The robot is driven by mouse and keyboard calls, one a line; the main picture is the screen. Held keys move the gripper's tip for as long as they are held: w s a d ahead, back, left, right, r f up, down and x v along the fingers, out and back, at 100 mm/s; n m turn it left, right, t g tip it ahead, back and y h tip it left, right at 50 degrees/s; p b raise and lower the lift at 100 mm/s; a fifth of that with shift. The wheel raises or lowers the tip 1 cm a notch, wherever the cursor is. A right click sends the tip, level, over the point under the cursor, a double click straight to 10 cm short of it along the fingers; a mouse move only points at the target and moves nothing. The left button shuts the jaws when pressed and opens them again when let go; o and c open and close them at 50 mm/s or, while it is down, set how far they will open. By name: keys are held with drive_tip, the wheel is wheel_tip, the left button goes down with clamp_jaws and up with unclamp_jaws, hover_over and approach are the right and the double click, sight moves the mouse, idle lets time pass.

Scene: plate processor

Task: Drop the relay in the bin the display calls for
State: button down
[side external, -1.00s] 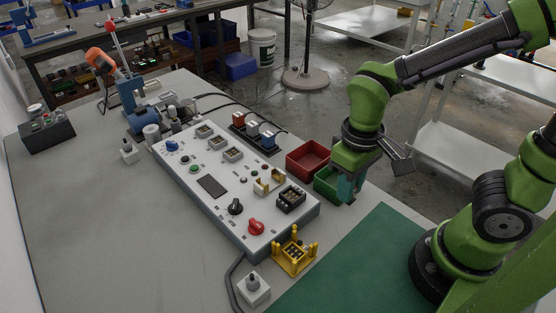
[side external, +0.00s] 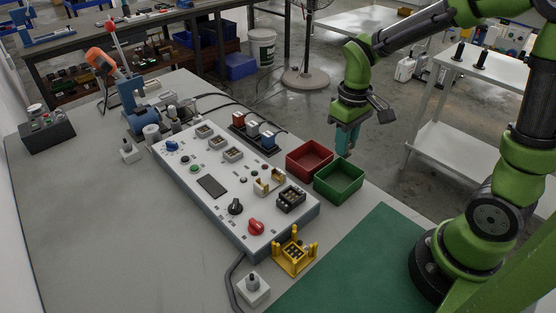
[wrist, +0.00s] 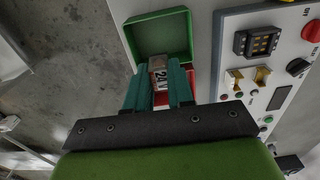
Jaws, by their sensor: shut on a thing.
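My gripper (side external: 344,153) hangs above and behind the bins, its teal fingers pointing down. In the wrist view my gripper (wrist: 160,88) is shut on the relay (wrist: 159,72), a small block with a pale label reading what looks like 24V. The relay cannot be made out in the side view. The green bin (side external: 340,194) and the red bin (side external: 303,170) stand side by side, and both look empty. In the wrist view the green bin (wrist: 150,20) is beyond the fingertips; the red bin (wrist: 160,99) is mostly hidden by the fingers. The display (side external: 212,186) looks dark and unreadable.
The white control panel (side external: 190,165) with knobs and sockets lies left of the bins. A rack with red, white and blue blocks (side external: 253,130) stands behind it. A yellow fixture (side external: 294,253) and green mat (side external: 345,262) are in front. The table's edge runs close behind the bins.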

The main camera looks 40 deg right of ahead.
wheel_tip(320, 180, down, 10)
drive_tip(key=shift+r, duration=0.15)
idle(0.3)
drive_tip(key=shift+f, duration=0.2)
drive_tip(key=c, duration=1)
unclamp_jaws()
drive_tip(key=shift+r, duration=0.15)
wheel_tip(320, 180, up, 12)
drive_tip(key=s+a+r+m+t, duration=0.1)
drive_tip(key=s+a+r+t, duration=0.1)
drive_tip(key=r, duration=0.1)
drive_tip(key=s+a+r+m+t+y, duration=0.1)
drive_tip(key=s+r+t, duration=0.1)
drive_tip(key=s+r, duration=0.1)
drive_tip(key=s+a+r+m+t+y, duration=0.1)
drive_tip(key=s+a+r+t, duration=0.1)
drive_tip(key=s+r+t, duration=0.1)
drive_tip(key=shift+a+r+m, duration=0.3)
drive_tip(key=shift+r+m, duration=0.1)
drive_tip(key=shift+r, duration=0.15)
